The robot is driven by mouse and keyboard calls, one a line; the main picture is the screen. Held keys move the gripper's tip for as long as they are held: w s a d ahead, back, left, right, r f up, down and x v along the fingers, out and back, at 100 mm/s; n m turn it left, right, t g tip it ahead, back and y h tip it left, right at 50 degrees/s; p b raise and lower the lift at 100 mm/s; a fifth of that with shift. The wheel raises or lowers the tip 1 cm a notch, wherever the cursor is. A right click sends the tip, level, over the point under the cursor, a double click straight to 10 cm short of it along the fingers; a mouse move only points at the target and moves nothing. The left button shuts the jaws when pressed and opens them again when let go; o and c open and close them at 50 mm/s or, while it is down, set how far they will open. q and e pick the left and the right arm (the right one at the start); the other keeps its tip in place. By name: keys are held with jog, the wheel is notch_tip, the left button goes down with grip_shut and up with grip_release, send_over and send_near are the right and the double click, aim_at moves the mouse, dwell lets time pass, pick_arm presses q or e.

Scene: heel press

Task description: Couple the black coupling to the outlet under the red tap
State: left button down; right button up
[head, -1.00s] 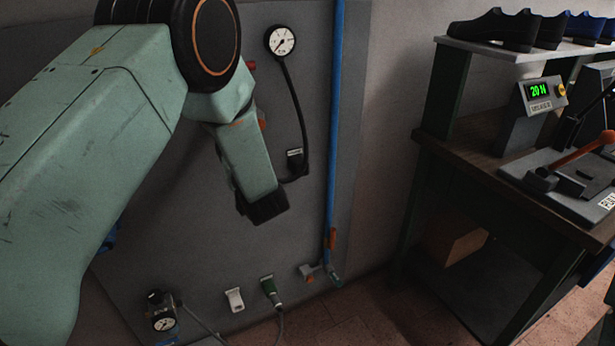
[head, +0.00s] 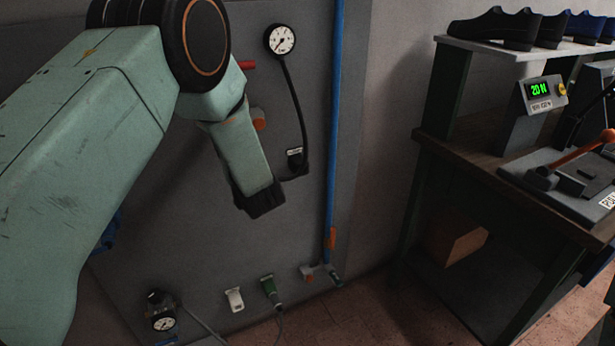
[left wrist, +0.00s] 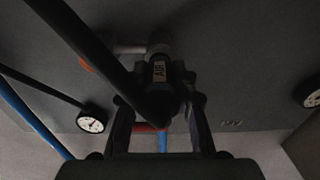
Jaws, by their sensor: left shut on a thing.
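In the left wrist view my left gripper (left wrist: 158,112) is shut on the black coupling (left wrist: 158,84), which bears a pale AIR label. A thick dark hose crosses in front. A grey metal outlet (left wrist: 158,48) lies just beyond the coupling's upper end; I cannot tell whether they are joined. In the head view my left gripper (head: 260,203) is in front of the grey wall panel, and the coupling is hidden there. A red handle (head: 247,65) shows beside my arm, with an orange part (head: 258,119) lower down. My right gripper is not in view.
A gauge (head: 280,40) has a black hose running down to a labelled black fitting (head: 295,158), close right of my gripper. A blue pipe (head: 335,120) stands further right. A green plug (head: 270,290) and a regulator (head: 160,312) sit low. A workbench (head: 480,165) is at right.

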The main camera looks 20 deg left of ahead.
pick_arm(q)
jog(key=shift+w+a, duration=0.4)
jog(key=shift+w, duration=0.05)
dwell(0.3)
jog(key=c, duration=1.5)
grip_release()
jog(key=shift+r, duration=0.1)
jog(key=o, duration=0.5)
jog(key=shift+w+a, duration=0.1)
jog(key=shift+a, duration=0.05)
